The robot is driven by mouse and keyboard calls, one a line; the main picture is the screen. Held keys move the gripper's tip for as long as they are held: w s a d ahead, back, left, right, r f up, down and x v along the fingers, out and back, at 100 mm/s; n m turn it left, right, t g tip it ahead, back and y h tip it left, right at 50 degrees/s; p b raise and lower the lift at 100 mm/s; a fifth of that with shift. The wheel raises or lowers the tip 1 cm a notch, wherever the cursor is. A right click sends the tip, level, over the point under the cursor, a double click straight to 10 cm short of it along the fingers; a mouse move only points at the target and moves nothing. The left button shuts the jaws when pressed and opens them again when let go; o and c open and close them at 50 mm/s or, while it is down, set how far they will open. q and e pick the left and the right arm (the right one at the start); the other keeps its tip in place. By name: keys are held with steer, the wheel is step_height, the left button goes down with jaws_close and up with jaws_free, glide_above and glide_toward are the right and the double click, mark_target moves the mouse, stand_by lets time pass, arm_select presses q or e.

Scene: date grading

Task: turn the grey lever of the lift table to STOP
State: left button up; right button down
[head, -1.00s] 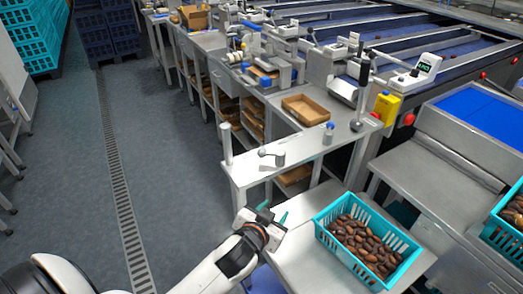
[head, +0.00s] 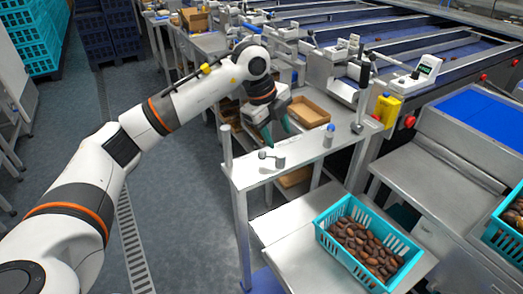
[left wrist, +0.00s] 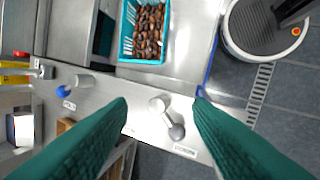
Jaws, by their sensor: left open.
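The grey lever (head: 279,161) stands on the white-grey bench top, its round knob pointing left in the head view. In the left wrist view the lever (left wrist: 166,116) lies below and between the fingertips, its arm pointing toward a small label (left wrist: 185,152) whose word I cannot read surely. My left gripper (head: 281,133) has green fingers and hangs just behind the lever in the head view. In the left wrist view the left gripper (left wrist: 160,100) is open and empty, with a finger on each side of the lever; contact does not show. My right gripper is not in view.
A teal crate (head: 333,240) of dates stands on the lower metal table in front. On the bench are a blue-topped cylinder (head: 328,136), an upright post (head: 227,146) and a shallow brown tray (head: 307,113). Open floor lies to the left.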

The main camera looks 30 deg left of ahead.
arm_select(q)
steer(key=n+y, duration=0.2)
glide_toward(262, 152)
steer(key=w+v, duration=0.1)
steer(key=v, duration=0.1)
steer(key=p+x, duration=0.1)
steer(key=x, duration=0.2)
steer(key=p+x, duration=0.1)
steer(key=x, duration=0.2)
steer(key=s+p+x, duration=0.1)
steer(key=x, duration=0.2)
steer(key=shift+w+f, duration=0.1)
steer(key=shift+f, duration=0.25)
steer(key=shift+x, duration=0.85)
steer(key=shift+c, duration=0.4)
steer(key=c, duration=0.9)
